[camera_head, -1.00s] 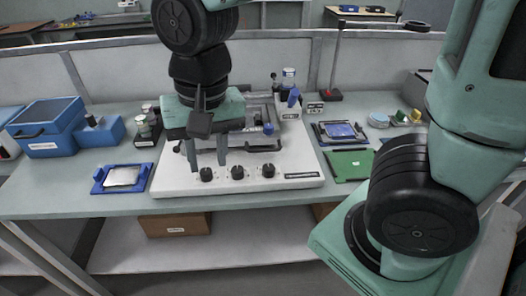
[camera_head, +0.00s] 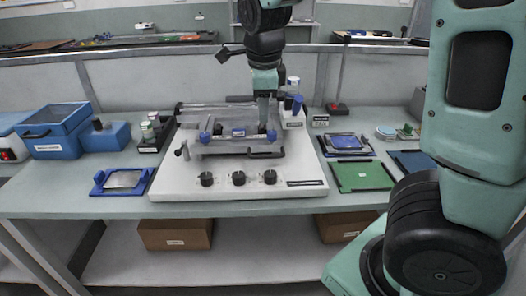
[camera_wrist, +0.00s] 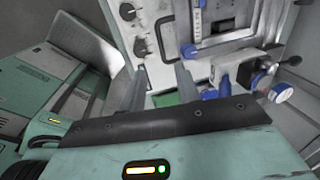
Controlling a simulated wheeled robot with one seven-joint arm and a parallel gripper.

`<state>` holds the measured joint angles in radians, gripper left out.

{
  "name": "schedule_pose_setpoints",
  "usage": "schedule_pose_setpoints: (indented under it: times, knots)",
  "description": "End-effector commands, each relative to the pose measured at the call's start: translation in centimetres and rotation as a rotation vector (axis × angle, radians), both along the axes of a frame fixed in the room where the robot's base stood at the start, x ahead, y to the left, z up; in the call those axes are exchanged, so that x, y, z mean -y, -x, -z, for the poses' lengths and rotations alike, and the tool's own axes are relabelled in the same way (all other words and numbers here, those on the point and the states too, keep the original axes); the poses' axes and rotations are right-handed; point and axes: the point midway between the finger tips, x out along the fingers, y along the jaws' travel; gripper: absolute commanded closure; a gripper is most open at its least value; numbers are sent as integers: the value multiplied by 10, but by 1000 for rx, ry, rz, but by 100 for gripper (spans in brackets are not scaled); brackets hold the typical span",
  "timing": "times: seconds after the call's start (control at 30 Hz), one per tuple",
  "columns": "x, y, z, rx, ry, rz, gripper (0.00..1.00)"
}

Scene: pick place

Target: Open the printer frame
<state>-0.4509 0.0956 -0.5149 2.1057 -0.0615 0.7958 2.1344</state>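The printer is a white base (camera_head: 175,187) with three black knobs on its front, near the middle of the bench. Its metal frame (camera_head: 186,110) lies low over the base, with blue knobs (camera_head: 204,137) and a dark front bar (camera_head: 245,153). My gripper (camera_head: 264,126) points down over the frame's right part, near the right blue knob (camera_head: 271,135); I cannot tell if it touches. In the wrist view, my gripper's fingers (camera_wrist: 160,88) are apart with nothing between them. The frame (camera_wrist: 222,40) also shows there, beyond the fingers.
A white bottle holder (camera_head: 292,117) with blue-topped bottles stands at the printer's back right. Left are a blue tray (camera_head: 101,187), blue boxes (camera_head: 58,127) and a jar rack (camera_head: 150,147). Right are a green board (camera_head: 361,177) and a blue-framed board (camera_head: 345,146).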

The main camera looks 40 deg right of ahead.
Motion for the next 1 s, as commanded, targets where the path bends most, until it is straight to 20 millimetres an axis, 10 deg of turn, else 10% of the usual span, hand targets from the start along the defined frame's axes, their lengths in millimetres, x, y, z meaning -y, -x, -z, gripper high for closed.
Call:
schedule_pose_setpoints:
  times: [0.6,1.0]
  knots:
    - [12,-17,122,-4,0,-1,68]
    - [14,-21,139,0,0,-3,68]
